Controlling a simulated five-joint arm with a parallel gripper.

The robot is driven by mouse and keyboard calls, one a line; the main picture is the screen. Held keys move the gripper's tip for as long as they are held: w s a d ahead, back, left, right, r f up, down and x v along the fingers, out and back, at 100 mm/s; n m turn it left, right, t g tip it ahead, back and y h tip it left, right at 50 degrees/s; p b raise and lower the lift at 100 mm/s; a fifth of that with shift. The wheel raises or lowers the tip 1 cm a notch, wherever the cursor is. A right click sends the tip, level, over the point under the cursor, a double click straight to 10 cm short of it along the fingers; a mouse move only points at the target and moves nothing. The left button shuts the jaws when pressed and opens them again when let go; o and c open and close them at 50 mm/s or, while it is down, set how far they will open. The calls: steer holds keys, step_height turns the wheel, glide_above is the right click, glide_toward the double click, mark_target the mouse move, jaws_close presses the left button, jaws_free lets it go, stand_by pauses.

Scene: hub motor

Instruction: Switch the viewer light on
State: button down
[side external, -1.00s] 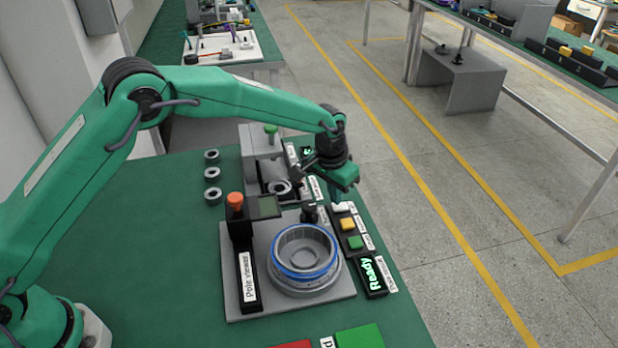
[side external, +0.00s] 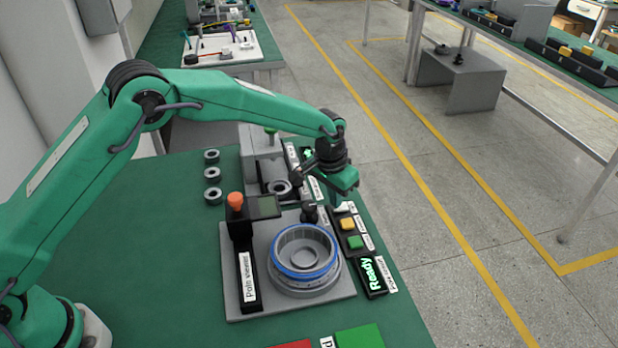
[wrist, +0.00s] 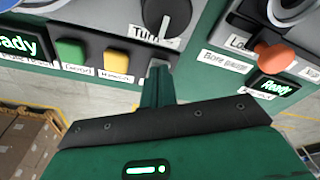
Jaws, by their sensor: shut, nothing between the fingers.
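The pole viewer (side external: 248,280) is a grey base with a blue-rimmed round stator (side external: 272,262) on it. The stator's inner wall shows fine vertical lines. A small white switch (side external: 343,208) sits at the back end of the black button strip, above the yellow button. My gripper (side external: 341,200) is shut and empty, pointing down at that switch; I cannot tell whether it touches.
A black knob (wrist: 167,16) stands close to my fingertips. An orange knob (side external: 236,200) tops the viewer post. Several grey rings (side external: 212,174) lie left on the green table.

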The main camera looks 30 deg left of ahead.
steer(key=shift+f, duration=0.25)
steer(key=shift+r, duration=3.5)
steer(key=shift+r, duration=0.1)
